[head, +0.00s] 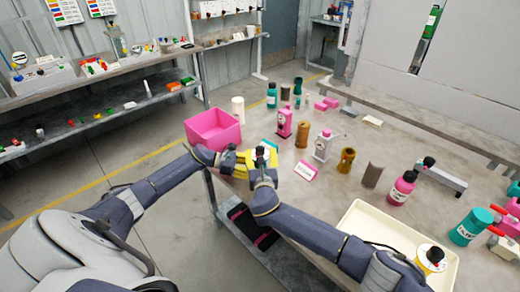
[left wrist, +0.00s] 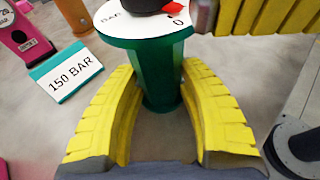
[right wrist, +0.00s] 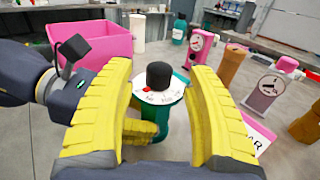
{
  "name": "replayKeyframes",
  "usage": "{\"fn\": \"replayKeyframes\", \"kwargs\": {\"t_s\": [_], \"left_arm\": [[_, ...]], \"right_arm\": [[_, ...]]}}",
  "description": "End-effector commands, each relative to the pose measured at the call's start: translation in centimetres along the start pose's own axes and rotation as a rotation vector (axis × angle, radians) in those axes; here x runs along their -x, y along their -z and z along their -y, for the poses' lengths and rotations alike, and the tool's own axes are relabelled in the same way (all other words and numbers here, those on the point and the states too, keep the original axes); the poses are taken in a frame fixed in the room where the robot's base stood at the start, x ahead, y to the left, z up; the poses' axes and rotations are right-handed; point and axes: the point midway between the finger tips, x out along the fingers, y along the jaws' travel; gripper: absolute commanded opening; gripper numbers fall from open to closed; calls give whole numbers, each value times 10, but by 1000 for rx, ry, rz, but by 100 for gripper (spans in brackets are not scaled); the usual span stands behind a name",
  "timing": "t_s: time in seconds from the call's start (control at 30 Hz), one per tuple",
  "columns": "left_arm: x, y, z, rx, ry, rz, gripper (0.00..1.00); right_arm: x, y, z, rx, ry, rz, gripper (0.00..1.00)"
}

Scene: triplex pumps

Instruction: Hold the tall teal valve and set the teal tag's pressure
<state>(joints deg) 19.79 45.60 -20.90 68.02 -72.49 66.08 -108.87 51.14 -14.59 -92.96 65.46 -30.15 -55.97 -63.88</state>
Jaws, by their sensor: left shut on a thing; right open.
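The tall teal valve (left wrist: 158,75) stands upright between the yellow fingers of my left gripper (left wrist: 160,125), which is shut on its column. Its white dial (left wrist: 135,22) has a red pointer near the 0 mark. A black knob (right wrist: 160,75) tops it in the right wrist view. My right gripper (right wrist: 160,110) is open, its fingers either side of the knob in that picture; contact cannot be told. The teal tag (left wrist: 65,72) reads 150 BAR and stands beside the valve. In the head view my left gripper (head: 232,162) and right gripper (head: 262,168) are close together, mostly hiding the valve.
A pink bin (head: 212,130) stands behind the grippers. A pink tag (head: 305,171), a white-and-pink pump (head: 322,147) and brown cylinders (head: 346,161) stand to the right. A cream tray (head: 385,235) lies at the front right.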

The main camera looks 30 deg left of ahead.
Motion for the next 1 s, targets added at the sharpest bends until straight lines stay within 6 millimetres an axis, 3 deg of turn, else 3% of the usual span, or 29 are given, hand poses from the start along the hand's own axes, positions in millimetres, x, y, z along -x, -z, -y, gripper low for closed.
{"fn": "replayKeyframes", "kwargs": {"t_s": [0.4,0.9,1.0], "left_arm": [[0,0,0,0,0,-1,24],[0,0,0,0,0,-1,24],[0,0,0,0,0,-1,24]], "right_arm": [[-31,0,0,1,0,0,54],[-35,0,0,-1,0,0,55],[-35,0,0,-1,0,0,43]]}}
